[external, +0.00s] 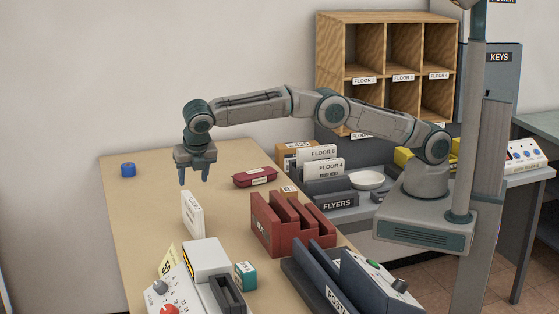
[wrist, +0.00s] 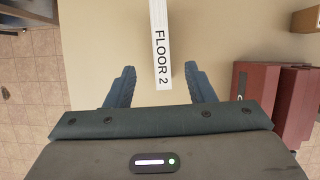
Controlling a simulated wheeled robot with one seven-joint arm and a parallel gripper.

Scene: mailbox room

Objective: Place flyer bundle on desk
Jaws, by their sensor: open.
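A white flyer bundle (external: 192,214) stands upright on the tan desk (external: 140,203), near its middle left. In the wrist view the bundle (wrist: 160,45) shows its narrow edge, labelled FLOOR 2. My gripper (external: 194,177) is open and points down just above the bundle, apart from it in the external view. In the wrist view the bundle lies between the lines of the two spread fingers (wrist: 160,72), touching neither. Two more white bundles (external: 322,160), labelled FLOOR 6 and FLOOR 4, stand in the FLYERS rack (external: 338,202) beyond the desk.
A red sorter (external: 282,228) stands right of the bundle, with a dark red case (external: 256,177) behind it. A blue round thing (external: 128,170) sits at the far left. Machines and a teal box (external: 245,276) crowd the front. Wooden cubbies (external: 385,60) stand behind. The desk's left side is clear.

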